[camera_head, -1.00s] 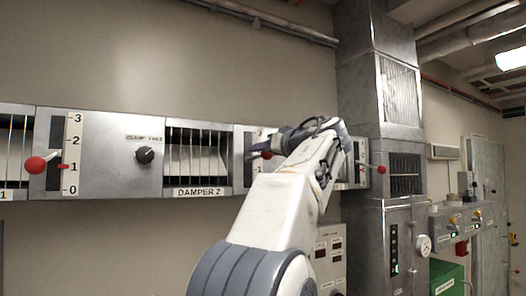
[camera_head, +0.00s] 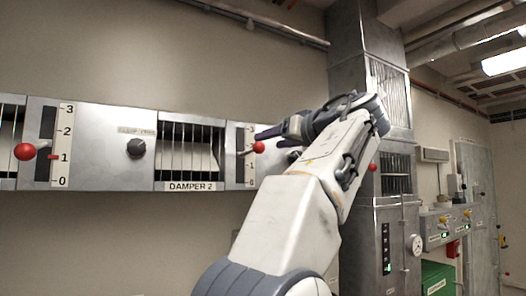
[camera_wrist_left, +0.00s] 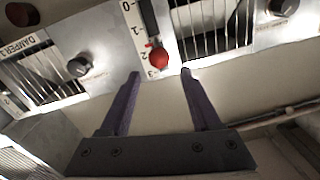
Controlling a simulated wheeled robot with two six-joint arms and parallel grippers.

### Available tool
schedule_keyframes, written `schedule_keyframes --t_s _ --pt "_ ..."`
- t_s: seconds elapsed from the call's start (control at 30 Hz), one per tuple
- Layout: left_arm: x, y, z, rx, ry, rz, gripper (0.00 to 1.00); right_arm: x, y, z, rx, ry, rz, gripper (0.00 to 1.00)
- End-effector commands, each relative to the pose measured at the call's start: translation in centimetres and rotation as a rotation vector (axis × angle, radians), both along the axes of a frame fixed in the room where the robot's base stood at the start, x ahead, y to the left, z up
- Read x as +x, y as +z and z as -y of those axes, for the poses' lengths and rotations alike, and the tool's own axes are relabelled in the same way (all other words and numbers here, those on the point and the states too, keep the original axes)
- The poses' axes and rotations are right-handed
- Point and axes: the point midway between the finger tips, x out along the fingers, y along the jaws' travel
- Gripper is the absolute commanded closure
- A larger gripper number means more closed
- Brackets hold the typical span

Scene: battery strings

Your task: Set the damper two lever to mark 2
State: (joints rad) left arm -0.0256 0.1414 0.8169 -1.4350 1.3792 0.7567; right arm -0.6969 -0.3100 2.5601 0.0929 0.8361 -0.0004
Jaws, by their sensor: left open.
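The damper two lever's red knob (camera_head: 258,147) stands out from its slot, right of the DAMPER 2 label (camera_head: 190,187). In the left wrist view, the red knob (camera_wrist_left: 158,61) appears between the tips of the two open fingers (camera_wrist_left: 160,74), with no clear contact. The scale beside it runs from 0 at the top to 3 at the bottom. I cannot tell the exact lever mark.
Another red-knobbed lever (camera_head: 24,151) with a 0 to 3 scale is at the far left. A black dial (camera_head: 136,147) and a barred window (camera_head: 188,150) lie between the levers. A metal duct column (camera_head: 352,60) stands behind my arm at right. Wall below the panel is bare.

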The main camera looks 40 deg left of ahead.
Motion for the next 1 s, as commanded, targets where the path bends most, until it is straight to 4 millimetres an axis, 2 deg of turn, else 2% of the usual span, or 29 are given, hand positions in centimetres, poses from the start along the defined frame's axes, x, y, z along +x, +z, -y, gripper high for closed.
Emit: schedule_keyframes --t_s 0.13,0.43,0.53,0.6,0.63,0.67,0.77,0.87,0.9,0.97,1.0 --pt "-0.3 -0.1 1.3 0.000 -0.002 0.000 0.36 0.0 -0.4 0.0 0.000 -0.001 0.000 0.21" --pt "-0.4 0.0 1.6 -0.001 0.001 -0.001 0.36 0.0 -0.4 0.0 0.000 -0.001 0.000 0.21" --pt "-0.1 -0.4 1.7 -0.004 -0.011 -0.013 0.74 0.0 -0.5 0.0 0.000 -0.001 0.000 0.21" --pt "1.0 -1.6 2.4 -0.015 -0.053 -0.056 1.00 0.0 -0.7 0.0 0.000 -0.001 0.000 0.21" --pt "1.7 -2.5 3.0 -0.024 -0.082 -0.086 1.00 0.0 -0.8 0.0 0.000 -0.001 0.000 0.21" --pt "2.6 -3.7 3.7 -0.035 -0.119 -0.123 1.00 0.0 -0.9 0.0 0.000 -0.001 0.000 0.21" --pt "5.9 -9.6 7.3 -0.087 -0.293 -0.295 1.00 0.0 -1.6 0.0 0.000 -0.001 0.000 0.21" --pt "8.2 -18.1 12.9 -0.155 -0.515 -0.517 1.00 0.0 -2.4 0.0 0.000 -0.001 0.000 0.21" --pt "8.4 -21.8 15.3 -0.186 -0.605 -0.606 1.00 0.0 -2.7 0.0 0.000 -0.001 0.000 0.21" --pt "7.8 -27.4 18.9 -0.234 -0.735 -0.735 1.00 0.0 -3.1 0.0 0.000 -0.001 0.000 0.21" --pt "6.9 -31.0 21.3 -0.266 -0.817 -0.818 1.00 0.0 -3.4 0.0 0.000 -0.001 0.000 0.21"
